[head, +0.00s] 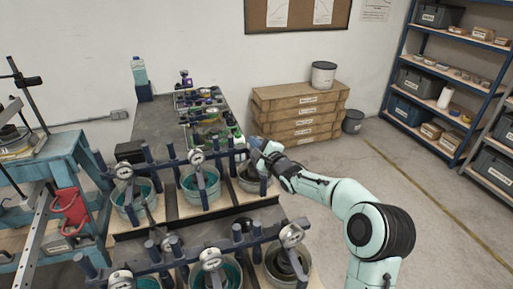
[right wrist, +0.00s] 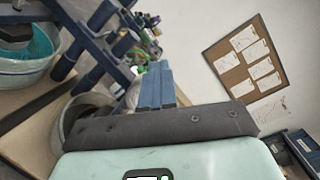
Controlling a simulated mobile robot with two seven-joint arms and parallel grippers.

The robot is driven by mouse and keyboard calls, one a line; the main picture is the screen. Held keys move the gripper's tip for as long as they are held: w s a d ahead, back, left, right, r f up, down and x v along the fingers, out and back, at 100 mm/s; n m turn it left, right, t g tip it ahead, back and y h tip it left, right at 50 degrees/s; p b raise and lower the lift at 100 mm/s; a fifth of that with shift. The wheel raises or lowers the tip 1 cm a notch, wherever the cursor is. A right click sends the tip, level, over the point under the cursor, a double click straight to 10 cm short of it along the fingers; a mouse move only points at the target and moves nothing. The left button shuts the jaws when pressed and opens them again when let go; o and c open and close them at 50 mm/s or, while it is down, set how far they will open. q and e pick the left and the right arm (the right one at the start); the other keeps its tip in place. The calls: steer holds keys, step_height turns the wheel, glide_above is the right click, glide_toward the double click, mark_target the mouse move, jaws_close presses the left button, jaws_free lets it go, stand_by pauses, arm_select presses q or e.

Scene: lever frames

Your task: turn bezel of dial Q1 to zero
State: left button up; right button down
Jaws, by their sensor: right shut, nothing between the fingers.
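Several round dials with pale faces hang on blue posts above buckets in the head view. They include one at the back left (head: 124,171), one at the back middle (head: 196,157), one at the front middle (head: 211,260) and one at the front right (head: 291,235). I cannot read which is Q1, nor any needle or bezel. My right gripper (head: 256,144) is at the back right bucket (head: 254,181), by the end of the rear blue bar. Its blue fingers (right wrist: 156,86) are together and empty in the right wrist view. Any dial there is hidden by the gripper. My left gripper is out of view.
Blue bars (head: 163,162) with upright posts cross above the buckets. A dark table (head: 160,122) with bottles and small items stands behind. Stacked wooden crates (head: 298,121) stand at the back wall, shelves (head: 440,75) at right. The floor at right is clear.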

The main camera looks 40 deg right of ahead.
steer(key=shift+d+f, duration=0.25)
steer(key=shift+f, duration=0.05)
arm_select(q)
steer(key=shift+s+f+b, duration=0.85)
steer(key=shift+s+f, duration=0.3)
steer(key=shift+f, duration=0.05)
arm_select(e)
steer(key=s+a+r, duration=0.1)
steer(key=s, duration=0.5)
